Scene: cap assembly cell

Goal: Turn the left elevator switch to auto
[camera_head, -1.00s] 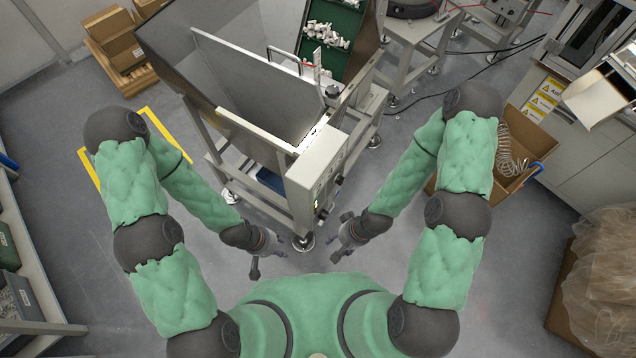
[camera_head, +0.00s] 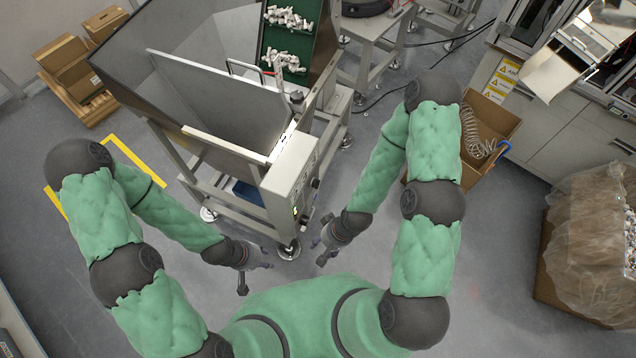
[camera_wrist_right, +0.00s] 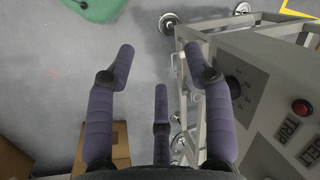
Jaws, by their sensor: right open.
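The elevator's grey control box (camera_head: 283,182) stands at the near corner of the hopper frame. In the right wrist view its panel (camera_wrist_right: 262,135) fills the right side, with a red button (camera_wrist_right: 301,107), TRIP and BELT labels and a numbered dial (camera_wrist_right: 234,87) partly behind a finger. I cannot make out which switch is the left elevator one or its setting. My right gripper (camera_head: 323,250) is open and empty, near the box; its spread fingers also show in the right wrist view (camera_wrist_right: 155,75). My left gripper (camera_head: 258,270) is low, left of the box; its jaws are too small to read.
The hopper (camera_head: 215,95) and green conveyor (camera_head: 285,45) with white parts rise behind the box. A cardboard box (camera_head: 490,125) stands beside my right arm. A plastic-covered crate (camera_head: 585,240) is at right. Floor in front of the control box is clear.

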